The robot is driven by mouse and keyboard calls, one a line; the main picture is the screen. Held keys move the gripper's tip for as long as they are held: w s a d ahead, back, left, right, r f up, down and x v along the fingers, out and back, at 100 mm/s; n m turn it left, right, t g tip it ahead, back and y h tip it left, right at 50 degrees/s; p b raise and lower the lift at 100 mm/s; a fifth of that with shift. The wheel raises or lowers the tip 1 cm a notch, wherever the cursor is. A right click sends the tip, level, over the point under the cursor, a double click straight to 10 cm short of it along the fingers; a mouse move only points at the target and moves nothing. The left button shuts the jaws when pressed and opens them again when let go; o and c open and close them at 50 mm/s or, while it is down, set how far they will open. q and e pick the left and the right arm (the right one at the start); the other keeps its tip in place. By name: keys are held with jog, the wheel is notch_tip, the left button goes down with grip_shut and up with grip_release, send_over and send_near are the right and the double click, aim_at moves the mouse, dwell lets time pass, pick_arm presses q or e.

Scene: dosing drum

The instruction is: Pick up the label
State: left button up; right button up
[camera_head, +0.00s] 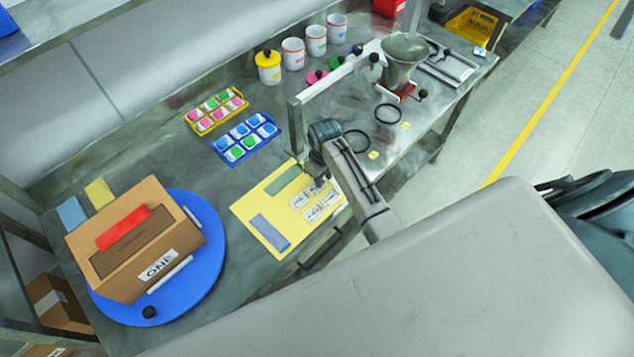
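Several small white labels (299,201) with dark print lie on a yellow sheet (247,207) near the table's front edge. The sheet also bears a green strip (286,180) and a grey-blue strip (269,233). My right gripper (317,187) points down at the upper edge of the label group. The wrist and fingers partly cover the labels there. The fingertips are too small to show whether they are apart or hold a label. My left gripper is not in view.
A cardboard box (180,240) marked ONE stands on a blue turntable (205,272) at left. Blue (246,152) and yellow (190,122) trays of small containers lie behind the sheet. A post (296,128) stands close to my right wrist. A metal funnel (404,48) is at the back right.

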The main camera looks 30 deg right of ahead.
jog(key=shift+f, duration=0.1)
grip_shut()
dwell(0.3)
jog(key=shift+w+r, duration=0.1)
jog(key=shift+r, duration=0.55)
notch_tip(320, 180, up, 2)
jog(key=shift+r, duration=0.1)
jog(key=s+a, duration=0.3)
jog(key=s, duration=0.1)
jog(key=s+a+r, duration=0.1)
jog(key=s+a, duration=0.2)
jog(key=s, duration=0.1)
jog(key=s+a, duration=0.3)
jog(key=s, duration=0.1)
jog(key=shift+s+r, duration=0.25)
jog(key=shift+s, duration=0.1)
jog(key=shift+s+a, duration=0.15)
jog(key=shift+s, duration=0.1)
jog(key=shift+f, duration=0.1)
